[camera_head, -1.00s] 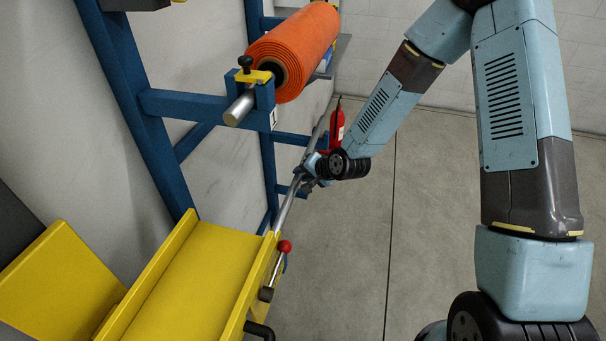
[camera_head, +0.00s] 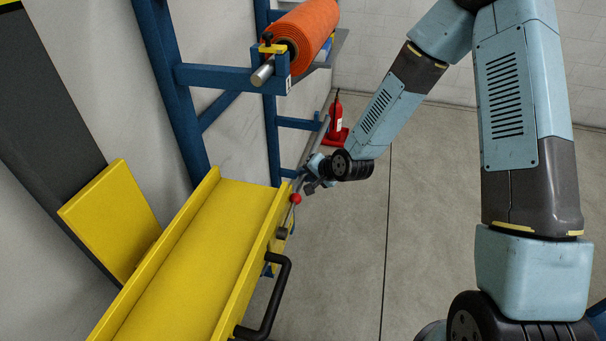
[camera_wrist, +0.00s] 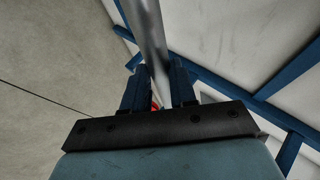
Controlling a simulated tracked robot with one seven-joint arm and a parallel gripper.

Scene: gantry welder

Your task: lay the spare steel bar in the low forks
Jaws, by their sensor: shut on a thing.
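My gripper (camera_head: 314,180) is shut on the spare steel bar, a long grey rod that runs away from me beside the blue rack. In the wrist view, the bar (camera_wrist: 147,30) passes between the two dark fingers of my gripper (camera_wrist: 158,88). The low forks are blue arms (camera_head: 297,123) low on the rack. The bar is close beside them in the picture. I cannot tell whether it touches them. My gripper hides part of the bar.
An orange roll (camera_head: 302,32) sits on the rack's upper arm (camera_head: 215,77). A yellow trough (camera_head: 200,255) with a black handle (camera_head: 274,300) fills the near left. The floor to the right is clear.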

